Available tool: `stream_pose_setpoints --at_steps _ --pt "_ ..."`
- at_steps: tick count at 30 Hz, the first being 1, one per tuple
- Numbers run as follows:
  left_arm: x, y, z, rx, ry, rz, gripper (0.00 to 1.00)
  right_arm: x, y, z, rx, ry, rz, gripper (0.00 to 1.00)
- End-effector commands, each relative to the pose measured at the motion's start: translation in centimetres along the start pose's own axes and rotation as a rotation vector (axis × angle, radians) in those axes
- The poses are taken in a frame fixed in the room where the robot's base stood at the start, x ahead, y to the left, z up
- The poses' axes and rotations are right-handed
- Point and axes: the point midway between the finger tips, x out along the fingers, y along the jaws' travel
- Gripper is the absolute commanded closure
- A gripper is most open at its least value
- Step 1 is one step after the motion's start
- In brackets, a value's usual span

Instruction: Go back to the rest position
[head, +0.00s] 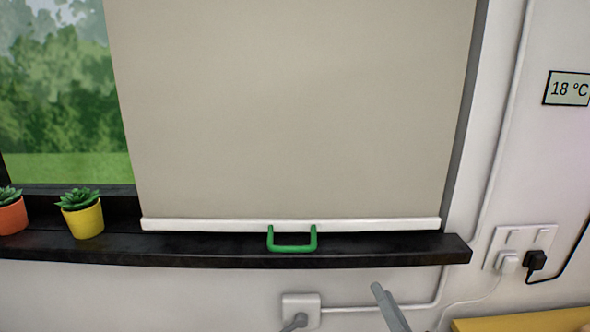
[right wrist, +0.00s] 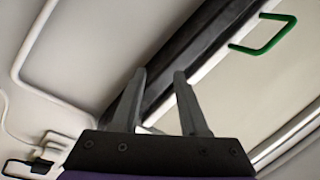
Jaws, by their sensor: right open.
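My right gripper (head: 380,292) shows as grey finger parts at the bottom of the head view, below the window sill. In the right wrist view its two fingers (right wrist: 160,73) are apart with nothing between them. A beige roller blind (head: 290,110) hangs down to the dark sill (head: 370,246). Its white bottom bar (head: 210,224) carries a green handle (head: 292,248). The handle also shows in the right wrist view (right wrist: 265,48), apart from the fingers. My left gripper is not in view.
A yellow pot (head: 85,222) and an orange pot (head: 12,217) with succulents stand on the sill at the left. A socket with plugs (head: 520,247) and a lower socket (head: 300,308) are on the wall. A yellow surface (head: 520,320) lies at the bottom right.

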Motion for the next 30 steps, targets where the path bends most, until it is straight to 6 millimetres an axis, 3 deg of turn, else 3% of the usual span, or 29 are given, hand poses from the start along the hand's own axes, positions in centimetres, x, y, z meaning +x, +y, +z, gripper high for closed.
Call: stream_pose_setpoints --at_steps 4,7,10,14,21,30 --pt "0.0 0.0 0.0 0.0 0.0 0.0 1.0 -3.5 6.7 1.7 -0.206 -0.044 0.341 0.56" --pt "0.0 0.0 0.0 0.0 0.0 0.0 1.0 -7.2 10.9 4.2 -0.331 -0.182 0.548 0.56" --pt "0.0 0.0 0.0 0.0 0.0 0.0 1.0 -11.5 13.8 7.5 -0.432 -0.383 0.697 0.56" --pt "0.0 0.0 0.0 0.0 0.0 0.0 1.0 -16.9 15.8 11.8 -0.522 -0.668 0.788 0.56" --pt "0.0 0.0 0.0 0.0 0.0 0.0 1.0 -26.1 15.8 18.6 -0.609 -1.179 0.738 0.56" --pt "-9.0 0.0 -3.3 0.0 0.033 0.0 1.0 -24.6 8.7 12.2 -0.622 -1.142 0.728 0.56"
